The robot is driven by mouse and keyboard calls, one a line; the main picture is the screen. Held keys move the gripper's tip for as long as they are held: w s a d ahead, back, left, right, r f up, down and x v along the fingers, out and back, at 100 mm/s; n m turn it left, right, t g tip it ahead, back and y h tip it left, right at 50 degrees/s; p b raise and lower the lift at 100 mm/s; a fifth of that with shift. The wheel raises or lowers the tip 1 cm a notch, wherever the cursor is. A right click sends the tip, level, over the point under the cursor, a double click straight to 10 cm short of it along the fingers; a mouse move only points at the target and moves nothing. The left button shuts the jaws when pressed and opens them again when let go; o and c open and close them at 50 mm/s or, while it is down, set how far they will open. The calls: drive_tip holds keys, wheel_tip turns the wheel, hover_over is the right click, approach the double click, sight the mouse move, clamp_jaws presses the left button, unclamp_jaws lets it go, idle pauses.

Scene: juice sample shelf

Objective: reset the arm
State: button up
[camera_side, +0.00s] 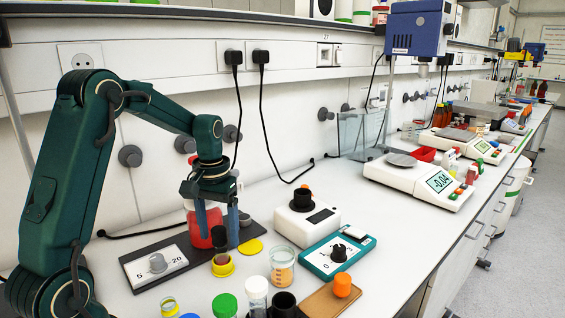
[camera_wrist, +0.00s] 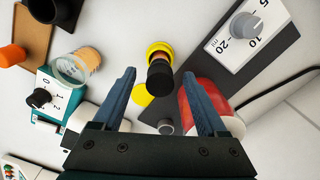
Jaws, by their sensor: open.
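My gripper (camera_side: 218,238) is open, with its two blue fingers pointing down over the bench at the left of the side view. In the wrist view my gripper (camera_wrist: 158,76) has its fingers wide apart. A dark-topped vial with a yellow base (camera_side: 222,266) appears between and below the fingers; it also shows in the wrist view (camera_wrist: 159,70). No contact with it is visible. A jar with red contents (camera_side: 203,230) stands just behind the fingers, partly hidden by them. In the wrist view the red jar (camera_wrist: 195,95) is beside and partly behind the right finger.
A dark plate with a dial (camera_side: 157,263) lies left. A yellow disc (camera_side: 250,247), white device with black top (camera_side: 307,222), teal dial box (camera_side: 338,256) and beaker (camera_side: 282,268) stand right. Several capped containers crowd the front. Scales (camera_side: 420,180) stand farther right, with bare bench before them.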

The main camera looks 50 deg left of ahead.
wheel_tip(320, 180, up, 5)
drive_tip(key=shift+f, duration=0.2)
drive_tip(key=s+d+r+m+t, duration=0.3)
drive_tip(key=d+r, duration=0.4)
drive_tip(key=d, duration=0.3)
drive_tip(key=s+d+f+m+t, duration=0.2)
drive_tip(key=s+d, duration=0.3)
drive_tip(key=s, duration=0.3)
drive_tip(key=shift+f+m+t, duration=0.3)
drive_tip(key=shift+f+m, duration=0.2)
drive_tip(key=shift+f, duration=0.25)
drive_tip(key=shift+s, duration=0.1)
